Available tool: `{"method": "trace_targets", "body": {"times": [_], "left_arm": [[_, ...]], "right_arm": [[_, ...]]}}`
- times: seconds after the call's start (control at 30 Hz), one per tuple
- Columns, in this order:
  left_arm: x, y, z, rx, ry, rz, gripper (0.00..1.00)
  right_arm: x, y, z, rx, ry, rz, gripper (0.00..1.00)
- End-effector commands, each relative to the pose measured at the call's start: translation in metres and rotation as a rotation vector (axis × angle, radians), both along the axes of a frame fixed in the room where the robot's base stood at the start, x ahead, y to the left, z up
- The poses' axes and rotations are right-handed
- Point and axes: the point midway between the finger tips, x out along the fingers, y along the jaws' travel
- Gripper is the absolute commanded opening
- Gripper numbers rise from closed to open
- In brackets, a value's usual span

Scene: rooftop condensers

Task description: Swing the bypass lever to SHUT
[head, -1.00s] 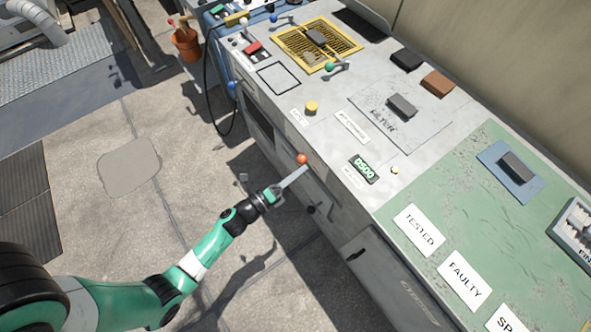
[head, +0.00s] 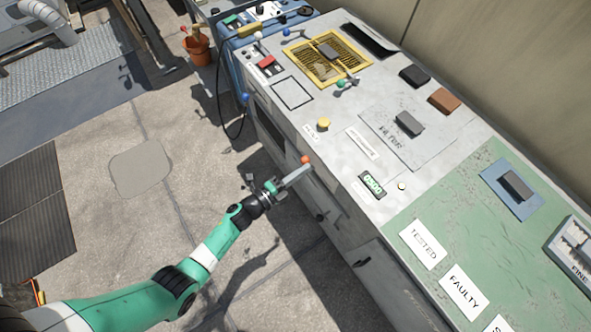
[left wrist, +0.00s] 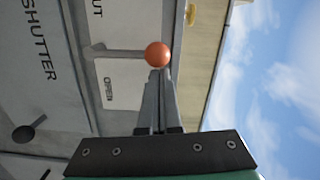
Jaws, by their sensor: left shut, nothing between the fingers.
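The bypass lever's orange ball knob (head: 305,159) shows at the front edge of the grey bench. In the left wrist view the lever (left wrist: 118,53) reaches across from its plate to the ball (left wrist: 158,54). It lies between a partly hidden label ending in "UT" (left wrist: 97,10) and an "OPEN" label (left wrist: 108,91). My left gripper (head: 308,169) is shut and empty. Its long fingers (left wrist: 155,78) end right at the ball, on the OPEN side, and seem to touch it. My right gripper is out of view.
A dark knob (left wrist: 28,129) sits by the "SHUTTER" label. Open concrete floor (head: 100,220) lies left of the bench.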

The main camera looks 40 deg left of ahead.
Motion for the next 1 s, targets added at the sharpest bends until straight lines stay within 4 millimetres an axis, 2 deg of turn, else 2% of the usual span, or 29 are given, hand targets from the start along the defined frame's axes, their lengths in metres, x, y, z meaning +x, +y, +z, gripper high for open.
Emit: {"method": "trace_targets", "body": {"times": [0.03,0.13,0.43,1.0], "left_arm": [[0.002,0.004,0.006,-0.041,0.013,0.001,0.00],[0.005,0.012,0.006,-0.130,0.038,0.000,0.00],[0.010,0.033,0.003,-0.347,0.102,0.000,0.00],[0.014,0.044,0.001,-0.350,0.102,-0.002,0.00]], "right_arm": [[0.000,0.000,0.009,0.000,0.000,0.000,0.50],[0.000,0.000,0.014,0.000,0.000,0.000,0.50],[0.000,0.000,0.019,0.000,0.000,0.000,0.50],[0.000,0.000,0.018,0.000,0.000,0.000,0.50]]}}
